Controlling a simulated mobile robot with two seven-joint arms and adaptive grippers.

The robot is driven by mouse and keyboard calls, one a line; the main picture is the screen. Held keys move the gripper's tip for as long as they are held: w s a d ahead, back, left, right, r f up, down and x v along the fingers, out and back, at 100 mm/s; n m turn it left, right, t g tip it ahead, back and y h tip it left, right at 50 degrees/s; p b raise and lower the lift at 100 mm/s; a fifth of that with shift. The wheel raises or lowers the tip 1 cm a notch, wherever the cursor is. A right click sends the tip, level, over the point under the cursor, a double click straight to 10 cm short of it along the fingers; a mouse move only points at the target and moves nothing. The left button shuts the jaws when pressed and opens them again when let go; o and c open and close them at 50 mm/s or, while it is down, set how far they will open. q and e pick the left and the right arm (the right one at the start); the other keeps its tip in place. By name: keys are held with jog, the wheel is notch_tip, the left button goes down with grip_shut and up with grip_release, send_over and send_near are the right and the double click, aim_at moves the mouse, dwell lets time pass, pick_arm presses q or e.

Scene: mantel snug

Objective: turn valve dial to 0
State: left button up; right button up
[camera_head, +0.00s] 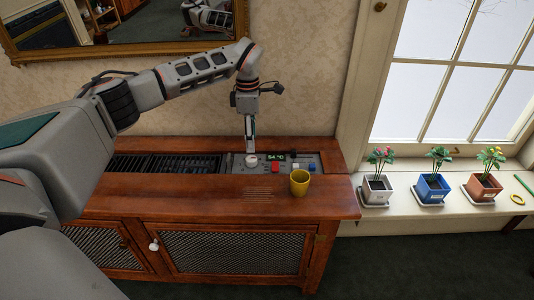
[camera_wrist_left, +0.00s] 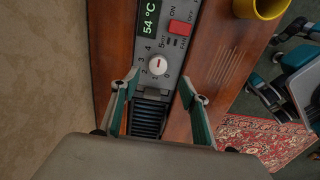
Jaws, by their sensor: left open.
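The valve dial (camera_wrist_left: 158,65) is a round white knob with a short red mark, set in a grey control panel (camera_wrist_left: 150,32) with printed numbers around it. The red mark lies along the panel's length; I cannot tell which number it points to. In the head view the dial (camera_head: 251,161) sits at the panel's left part, just below my left gripper (camera_head: 250,148). In the wrist view the left gripper (camera_wrist_left: 159,78) is open, its two fingers apart on either side of the dial's near side, with nothing between them. My right gripper is not in view.
A yellow cup (camera_head: 299,183) stands on the wooden cabinet top (camera_head: 180,204) near the panel. A dark grille (camera_head: 165,164) lies left of it. Potted plants (camera_head: 377,188) stand on the windowsill.

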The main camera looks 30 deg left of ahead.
aim_at(251, 158)
pick_arm(q)
jog(key=shift+w+a+f, duration=0.1)
jog(key=shift+a+f, duration=0.15)
jog(key=shift+f, duration=0.3)
notch_tip(251, 158, down, 7)
jog(key=shift+b, duration=0.95)
jog(key=c, duration=1.1)
